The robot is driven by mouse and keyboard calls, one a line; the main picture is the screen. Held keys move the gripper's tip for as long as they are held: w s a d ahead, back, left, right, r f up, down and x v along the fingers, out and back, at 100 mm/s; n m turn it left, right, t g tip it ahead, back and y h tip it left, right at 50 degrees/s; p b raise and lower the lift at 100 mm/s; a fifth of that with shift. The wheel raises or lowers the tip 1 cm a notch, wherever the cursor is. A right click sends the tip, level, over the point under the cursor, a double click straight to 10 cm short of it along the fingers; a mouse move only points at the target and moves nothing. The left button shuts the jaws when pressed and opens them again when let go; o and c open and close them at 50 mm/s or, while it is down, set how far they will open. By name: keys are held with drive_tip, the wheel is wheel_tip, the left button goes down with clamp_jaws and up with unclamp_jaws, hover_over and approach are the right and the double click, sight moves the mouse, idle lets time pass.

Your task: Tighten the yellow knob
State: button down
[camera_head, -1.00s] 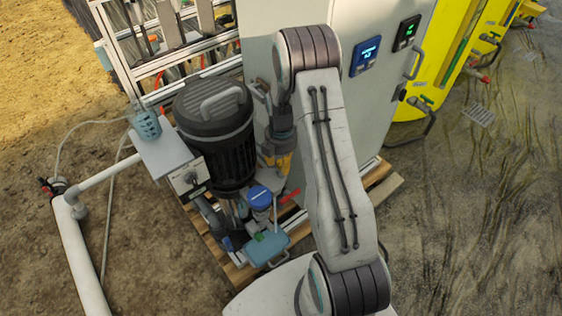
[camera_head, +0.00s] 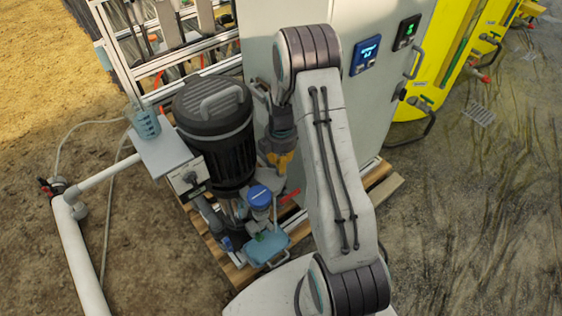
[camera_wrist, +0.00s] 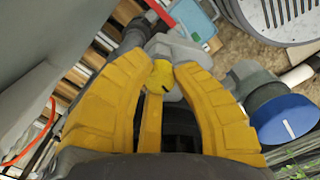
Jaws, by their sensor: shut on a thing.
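The yellow knob (camera_wrist: 161,75) shows in the wrist view between the tips of my gripper (camera_wrist: 163,72). It is round with a dark mark on its face, and it sits against a grey fitting (camera_wrist: 176,50). My gripper's yellow fingers are closed around it from both sides. In the head view my gripper (camera_head: 278,165) points down beside the black motor (camera_head: 216,150), and the knob is hidden there by the gripper and arm.
A blue round cap (camera_head: 259,196) and a light-blue box (camera_head: 267,247) are close to my gripper. A red handle (camera_head: 289,197) is just right of the cap. The grey cabinet (camera_head: 350,110) stands behind my arm. A wooden pallet (camera_head: 385,189) lies underneath.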

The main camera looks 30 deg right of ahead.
drive_tip(key=m, duration=0.4)
drive_tip(key=shift+f+m+b, duration=0.1)
drive_tip(key=shift+m+b, duration=0.2)
drive_tip(key=m, duration=0.3)
drive_tip(key=shift+m, duration=0.4)
drive_tip(key=m, duration=0.4)
drive_tip(key=shift+b, duration=0.4)
drive_tip(key=shift+s+m, duration=0.1)
drive_tip(key=shift+m, duration=1.9)
drive_tip(key=c, duration=0.9)
unclamp_jaws()
drive_tip(key=shift+c, duration=0.2)
